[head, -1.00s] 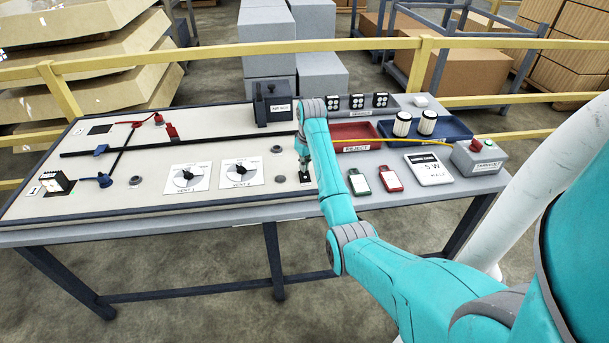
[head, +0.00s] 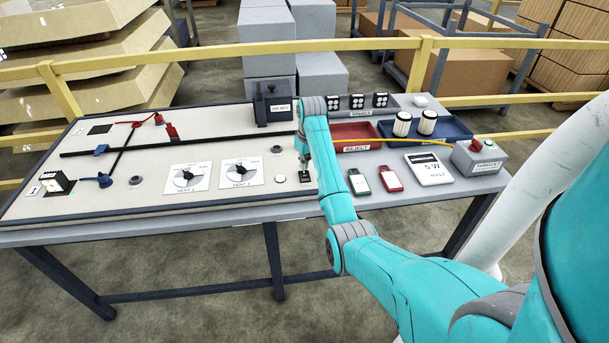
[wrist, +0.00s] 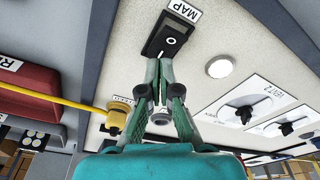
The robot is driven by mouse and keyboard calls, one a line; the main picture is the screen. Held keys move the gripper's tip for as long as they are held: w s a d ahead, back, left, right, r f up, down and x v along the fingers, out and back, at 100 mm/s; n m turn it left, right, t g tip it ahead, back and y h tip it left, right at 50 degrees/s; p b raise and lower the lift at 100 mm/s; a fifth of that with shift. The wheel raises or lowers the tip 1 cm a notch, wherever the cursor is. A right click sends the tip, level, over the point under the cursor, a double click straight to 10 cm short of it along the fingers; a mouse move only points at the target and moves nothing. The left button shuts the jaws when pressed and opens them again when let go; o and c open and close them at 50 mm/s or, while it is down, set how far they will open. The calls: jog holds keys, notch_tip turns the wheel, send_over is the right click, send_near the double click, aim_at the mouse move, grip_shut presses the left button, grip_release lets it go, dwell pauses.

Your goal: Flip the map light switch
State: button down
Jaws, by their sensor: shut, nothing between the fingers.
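The map light switch (wrist: 168,38) is a black rocker in a dark frame, with a white O mark on its face and a MAP label (wrist: 182,12) beside it. In the head view the switch (head: 306,174) is small and partly covered by my gripper (head: 304,160). In the wrist view my gripper (wrist: 159,64) is shut and empty, its tips at the near end of the rocker. I cannot tell if they touch it. A round white lamp (wrist: 220,66) sits beside the switch; in the head view this lamp (head: 280,180) looks bright.
Two vent dials (head: 240,173) lie left of the switch. A yellow cable (wrist: 50,97) runs to a brass fitting (wrist: 117,117). A red tray (head: 350,132) and a green tag (head: 359,181) are on the right.

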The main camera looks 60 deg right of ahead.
aim_at(304, 172)
jog(key=shift+r, duration=2.75)
